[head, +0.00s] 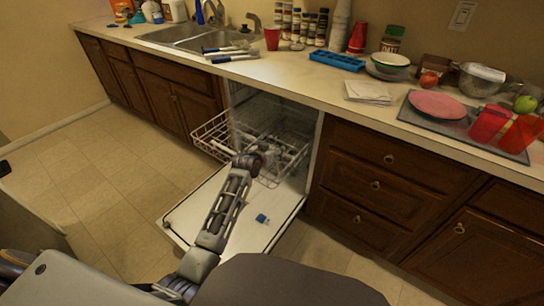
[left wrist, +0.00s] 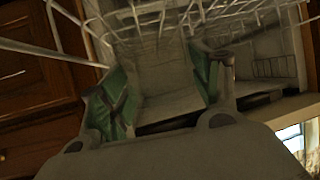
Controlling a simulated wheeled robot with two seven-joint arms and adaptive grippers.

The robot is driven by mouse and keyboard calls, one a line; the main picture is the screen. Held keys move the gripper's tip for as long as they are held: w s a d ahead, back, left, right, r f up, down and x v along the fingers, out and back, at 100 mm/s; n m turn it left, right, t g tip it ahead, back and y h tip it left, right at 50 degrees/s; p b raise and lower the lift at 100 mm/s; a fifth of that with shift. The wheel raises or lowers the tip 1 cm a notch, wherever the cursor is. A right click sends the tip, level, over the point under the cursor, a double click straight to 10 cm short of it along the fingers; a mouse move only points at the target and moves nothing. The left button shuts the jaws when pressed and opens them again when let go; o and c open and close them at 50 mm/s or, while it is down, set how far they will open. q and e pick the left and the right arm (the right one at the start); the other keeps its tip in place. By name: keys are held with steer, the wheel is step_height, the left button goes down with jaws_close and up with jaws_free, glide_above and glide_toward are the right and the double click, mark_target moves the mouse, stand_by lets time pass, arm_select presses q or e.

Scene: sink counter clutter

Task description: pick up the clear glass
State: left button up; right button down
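I cannot make out a clear glass for certain in either view. My left arm reaches to the open dishwasher's wire rack (head: 212,136), and its gripper (head: 262,152) is at the rack's front part, small and dark there. In the left wrist view the gripper (left wrist: 160,95) has its two green-padded fingers spread apart. A pale, dim shape (left wrist: 167,75) shows between the fingers; I cannot tell whether it is a glass or part of the dishwasher. Rack wires (left wrist: 165,15) show just beyond the fingertips. My right gripper is in neither view.
The dishwasher door (head: 200,205) is down, with a small blue item (head: 262,218) on it. The counter above holds a red cup (head: 272,37), a blue tray (head: 337,60), a pink plate (head: 437,105) and other clutter. Drawers (head: 385,185) stand right of the dishwasher.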

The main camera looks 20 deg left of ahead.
arm_select(q)
steer(key=c, duration=0.6)
steer(key=shift+r, duration=0.15)
steer(key=shift+c, duration=0.2)
